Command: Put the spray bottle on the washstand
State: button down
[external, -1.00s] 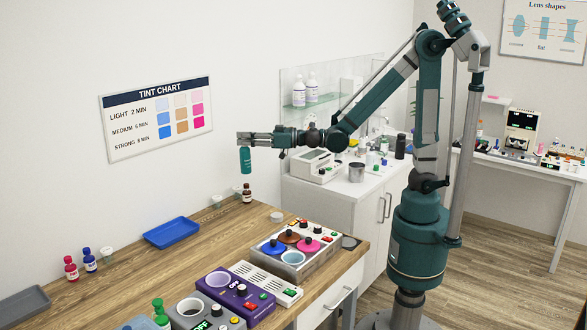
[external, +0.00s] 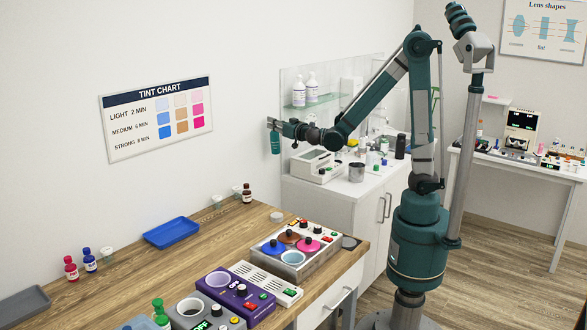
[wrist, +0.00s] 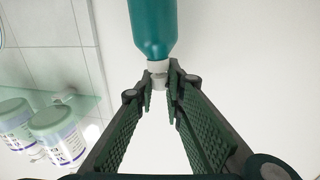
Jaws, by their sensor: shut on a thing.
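A teal spray bottle (external: 275,144) hangs below my gripper (external: 273,122) in the external view, in the air in front of the wall. In the wrist view the same bottle (wrist: 152,25) shows its teal body and a pale neck. My gripper (wrist: 160,80) is shut on the bottle at its neck. The washstand (external: 340,188) is the white cabinet behind the wooden bench, to the right of the bottle. The bottle is left of the washstand and apart from it.
On the washstand stand a white device (external: 312,165), a grey cup (external: 356,172), a dark bottle (external: 400,146) and several small items. A glass shelf (external: 310,103) with white bottles is above it. The wooden bench (external: 120,275) holds a blue tray (external: 171,233) and tinting units (external: 292,248).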

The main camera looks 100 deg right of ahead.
jog(key=s+d+f+m+g+h+b, duration=0.15)
jog(key=s+d+m+g, duration=0.35)
jog(key=s+d, duration=0.55)
jog(key=s+d+f+m+g+h+p, duration=0.15)
jog(key=s+d+m+g, duration=0.4)
jog(key=s, duration=0.85)
jog(key=s+d+f+m+g+y+b, duration=0.1)
jog(key=s+g, duration=0.5)
jog(key=s, duration=0.6)
jog(key=s+d+f+m+g+y+b, duration=0.1)
jog(key=s+m+g+y, duration=0.3)
jog(key=s, duration=0.9)
jog(key=d+f+m+g, duration=0.1)
jog(key=g, duration=0.1)
jog(key=shift+d+f+g, duration=0.15)
jog(key=shift+f+g, duration=0.2)
jog(key=shift+f, duration=0.15)
notch_tip(320, 180, down, 6)
jog(key=b, duration=0.1)
jog(key=shift+b, duration=0.35)
jog(key=shift+f+b, duration=0.55)
jog(key=shift+f, duration=1.45)
